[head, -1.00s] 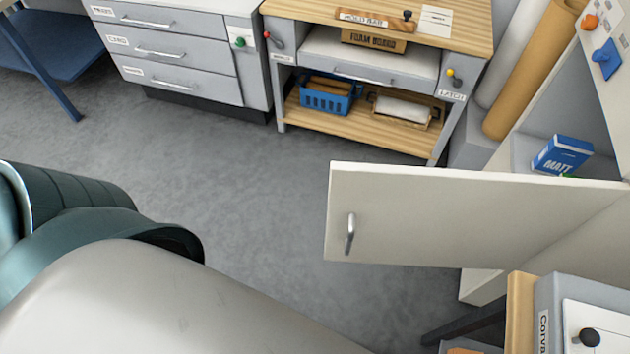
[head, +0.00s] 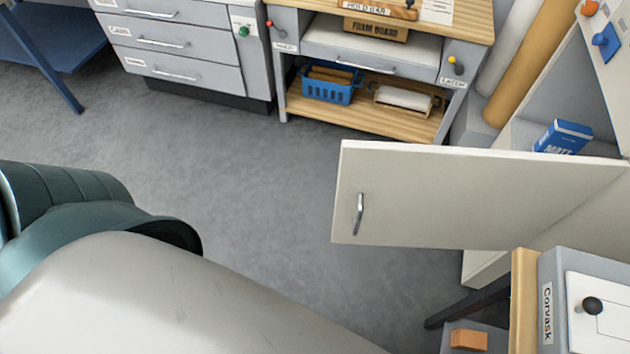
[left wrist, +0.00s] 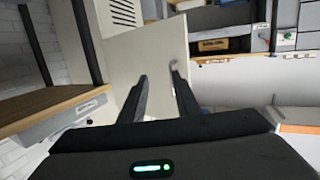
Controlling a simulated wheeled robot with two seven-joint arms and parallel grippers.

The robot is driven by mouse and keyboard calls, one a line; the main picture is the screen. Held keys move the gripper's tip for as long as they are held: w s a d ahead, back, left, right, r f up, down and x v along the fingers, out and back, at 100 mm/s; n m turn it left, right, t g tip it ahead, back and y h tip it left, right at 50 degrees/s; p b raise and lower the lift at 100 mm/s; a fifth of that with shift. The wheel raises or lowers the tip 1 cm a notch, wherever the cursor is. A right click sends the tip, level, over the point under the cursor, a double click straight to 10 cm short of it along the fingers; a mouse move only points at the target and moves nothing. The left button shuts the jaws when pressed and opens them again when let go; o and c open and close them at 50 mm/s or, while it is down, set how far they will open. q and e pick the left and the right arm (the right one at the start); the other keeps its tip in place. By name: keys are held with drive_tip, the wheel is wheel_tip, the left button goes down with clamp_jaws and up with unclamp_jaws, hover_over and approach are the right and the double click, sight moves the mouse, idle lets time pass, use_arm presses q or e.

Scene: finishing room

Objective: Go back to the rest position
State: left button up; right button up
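My left gripper (left wrist: 159,76) shows in the left wrist view. Its two dark fingers are apart with nothing seen between them, so it is open. A pale cabinet door (left wrist: 160,40) lies beyond the fingers, with a handle close to the right fingertip in the picture; I cannot tell whether they touch. In the head view the cabinet door (head: 440,195) stands swung open, with a metal handle (head: 358,214) at its left side. A large grey and dark green arm of mine fills the lower left. Neither gripper shows in the head view, and the right gripper is in no view.
A workbench (head: 400,118) with a blue basket (head: 331,86) and a drawer unit (head: 185,62) stand at the back. A blue box (head: 562,137) sits in the open cabinet. A grey box labelled Corvask (head: 552,290) is at lower right. The middle floor (head: 250,170) is clear.

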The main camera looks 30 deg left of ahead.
use_arm(q)
drive_tip(key=s+a+f+g, duration=0.1)
drive_tip(key=a+f+g, duration=0.15)
drive_tip(key=f, duration=0.85)
drive_tip(key=a+f+m+g, duration=0.1)
drive_tip(key=f+g, duration=0.3)
drive_tip(key=f, duration=0.7)
drive_tip(key=s+a+f+g, duration=0.1)
drive_tip(key=f+g, duration=0.3)
drive_tip(key=f, duration=0.6)
drive_tip(key=s+a+f+g+y, duration=0.2)
drive_tip(key=a+f+g, duration=0.2)
drive_tip(key=a+f, duration=0.3)
drive_tip(key=shift+s+a+f, duration=0.4)
drive_tip(key=shift+w+g, duration=0.1)
drive_tip(key=shift+g, duration=0.15)
